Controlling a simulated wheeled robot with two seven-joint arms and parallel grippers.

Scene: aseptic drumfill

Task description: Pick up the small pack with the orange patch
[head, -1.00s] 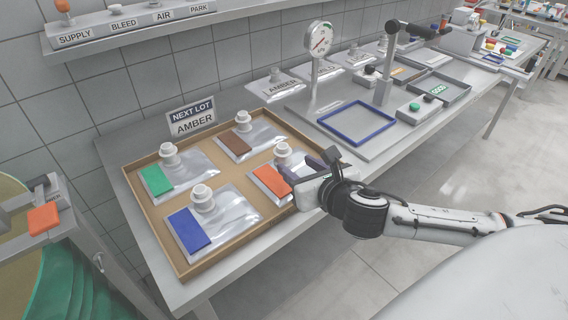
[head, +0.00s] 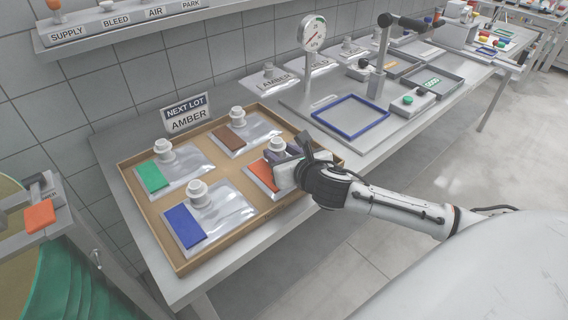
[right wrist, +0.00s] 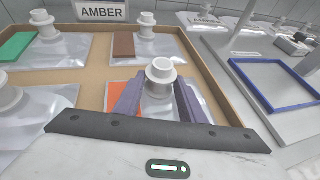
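The small clear pack with the orange patch (head: 259,175) lies in the near right part of a cardboard tray (head: 150,228). Its orange patch (right wrist: 122,88) and white capped spout (right wrist: 160,72) show in the right wrist view. My right gripper (head: 284,160) is low over this pack and hides part of it. In the right wrist view the two dark fingers (right wrist: 158,98) stand on either side of the spout, apart from each other, with the spout between them. I see no clear grip on it. My left gripper is out of view.
The tray also holds packs with green (head: 152,176), brown (head: 229,136) and blue (head: 185,226) patches, each with a white spout. An AMBER sign (head: 187,116) stands behind it. A gauge (head: 312,35) and blue frame (head: 350,116) are to the right.

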